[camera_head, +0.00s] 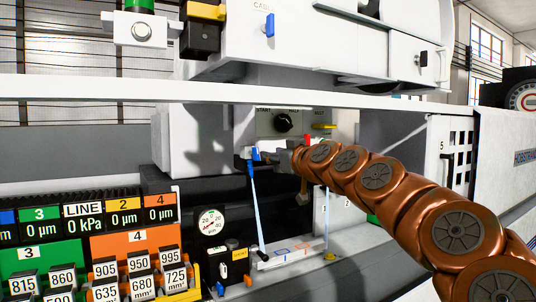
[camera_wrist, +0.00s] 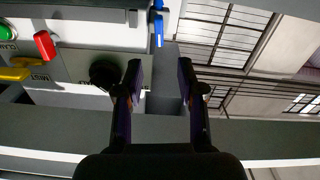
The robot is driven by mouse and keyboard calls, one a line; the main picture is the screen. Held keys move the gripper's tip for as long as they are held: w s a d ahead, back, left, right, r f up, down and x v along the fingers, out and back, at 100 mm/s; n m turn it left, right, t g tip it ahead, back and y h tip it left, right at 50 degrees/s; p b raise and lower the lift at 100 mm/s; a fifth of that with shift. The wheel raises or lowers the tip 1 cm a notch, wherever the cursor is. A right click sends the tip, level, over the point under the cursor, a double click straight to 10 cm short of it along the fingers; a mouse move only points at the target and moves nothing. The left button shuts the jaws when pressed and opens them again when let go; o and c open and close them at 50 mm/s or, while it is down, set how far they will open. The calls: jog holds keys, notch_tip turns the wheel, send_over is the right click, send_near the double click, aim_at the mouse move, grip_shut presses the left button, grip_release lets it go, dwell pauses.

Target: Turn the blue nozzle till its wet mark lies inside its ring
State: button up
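The blue nozzle (camera_head: 254,154) sits at the upper middle of the head view, and a pale blue stream (camera_head: 257,205) runs down from it, slightly tilted. The stream ends near the left end of a white plate (camera_head: 292,255) with small coloured outlines. The wet mark and its ring are too small to tell apart. My gripper (camera_head: 274,157) is just right of the nozzle. In the wrist view my gripper (camera_wrist: 159,78) is open, its dark fingers apart with nothing between them. A blue part (camera_wrist: 158,25), apparently the nozzle, shows beyond the fingertips at the top.
A panel with a black knob (camera_head: 284,122), a red lever (camera_head: 307,140) and a yellow handle (camera_head: 324,126) is behind my gripper. A dial gauge (camera_head: 211,221) stands lower left, beside racks of numbered blocks (camera_head: 104,270). A white rail (camera_head: 200,89) crosses above.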

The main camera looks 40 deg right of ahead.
jog(key=shift+s+r, duration=0.1)
jog(key=shift+s, duration=1.05)
jog(key=shift+a, duration=0.15)
jog(key=a+f+n+g+y+p, duration=0.15)
jog(key=a+f, duration=0.25)
jog(key=a, duration=0.4)
jog(key=a+f+n+g+y, duration=0.1)
jog(key=a+f+g+y, duration=0.25)
jog(key=a, duration=0.55)
jog(key=s+a+f+g+p, duration=0.2)
jog(key=s+a+f+g, duration=0.2)
jog(key=s+a+f, duration=0.45)
jog(key=s+a+f+g+h+p, duration=0.1)
jog(key=s+a+f+g, duration=0.1)
jog(key=s+f, duration=0.4)
jog(key=s+a+f+g, duration=0.2)
jog(key=s+f+g, duration=0.1)
jog(key=f, duration=0.4)
jog(key=s+d+f+m+g+h+p, duration=0.1)
jog(key=s+f+g, duration=0.2)
jog(key=s, duration=0.6)
jog(key=s+d+f+m+g+h+p, duration=0.1)
jog(key=s+f+m+g, duration=0.1)
jog(key=s+f, duration=0.3)
jog(key=s, duration=0.4)
jog(key=shift+s+d+f+g, duration=0.2)
jog(key=shift+s+d+g, duration=0.05)
jog(key=shift+g, duration=0.15)
